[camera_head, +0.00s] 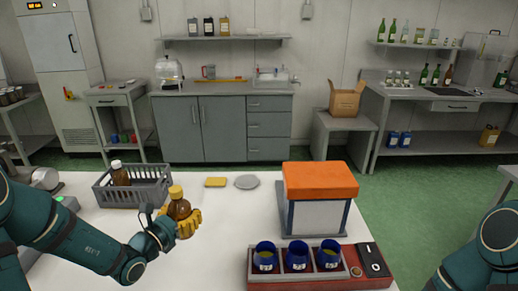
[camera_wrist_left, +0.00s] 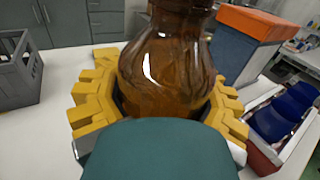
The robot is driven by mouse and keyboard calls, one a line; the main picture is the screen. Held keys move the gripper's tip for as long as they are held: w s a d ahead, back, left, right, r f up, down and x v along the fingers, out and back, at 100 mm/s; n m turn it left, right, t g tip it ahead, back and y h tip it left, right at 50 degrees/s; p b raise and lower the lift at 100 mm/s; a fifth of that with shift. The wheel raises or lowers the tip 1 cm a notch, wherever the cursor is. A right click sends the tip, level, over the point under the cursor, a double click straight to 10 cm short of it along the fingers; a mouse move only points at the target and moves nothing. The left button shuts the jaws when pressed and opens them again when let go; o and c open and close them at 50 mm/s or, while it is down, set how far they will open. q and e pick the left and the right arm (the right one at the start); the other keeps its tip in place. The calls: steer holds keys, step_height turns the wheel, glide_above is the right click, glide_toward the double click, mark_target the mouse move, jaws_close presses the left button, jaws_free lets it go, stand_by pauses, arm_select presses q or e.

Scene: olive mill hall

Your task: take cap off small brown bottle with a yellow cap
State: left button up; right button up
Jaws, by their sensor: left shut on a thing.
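The small brown bottle (camera_head: 178,209) with a yellow cap (camera_head: 176,191) stands upright over the white table, left of its middle. The cap is on the bottle. My left gripper (camera_head: 182,222) has its yellow fingers shut around the bottle's body. In the left wrist view the brown bottle (camera_wrist_left: 168,75) fills the space between the yellow fingers (camera_wrist_left: 160,100), and its cap is out of that picture. I cannot tell whether the bottle's base touches the table. My right arm shows at the right edge of the head view, but its gripper is out of view.
A grey crate (camera_head: 150,191) with a white-capped brown bottle (camera_head: 120,174) stands left. A yellow sponge (camera_head: 215,182) and a grey disc (camera_head: 247,182) lie behind. An orange-topped box (camera_head: 318,182) and a red tray (camera_head: 320,279) with blue cups stand right.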

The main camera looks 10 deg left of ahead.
arm_select(q)
steer(key=shift+s+d+m+g+h, duration=1.3)
steer(key=shift+d+h, duration=0.35)
steer(key=shift+d, duration=1.9)
steer(key=shift+s+d+m+g+h, duration=1.2)
steer(key=shift+d+h, duration=0.5)
steer(key=shift+d, duration=1.9)
steer(key=shift+s+d+m+g+h, duration=1.2)
steer(key=shift+d+m+h, duration=0.4)
steer(key=shift+d, duration=1.95)
steer(key=shift+s+d, duration=0.1)
steer(key=shift+s, duration=0.05)
jaws_close()
arm_select(e)
steer(key=shift+o, duration=0.4)
steer(key=w+a+r+n+g+h, duration=0.1)
steer(key=w+a+r, duration=0.2)
steer(key=a+r, duration=0.8)
steer(key=w+a+r+n+h, duration=0.2)
steer(key=w+a+r, duration=0.2)
steer(key=r, duration=1.5)
steer(key=w+a+r+n+g+h, duration=0.1)
steer(key=w+a+r, duration=0.2)
steer(key=a+r, duration=0.8)
steer(key=shift+d+f, duration=2)
steer(key=shift+d, duration=0.2)
steer(key=shift+o, duration=0.2)
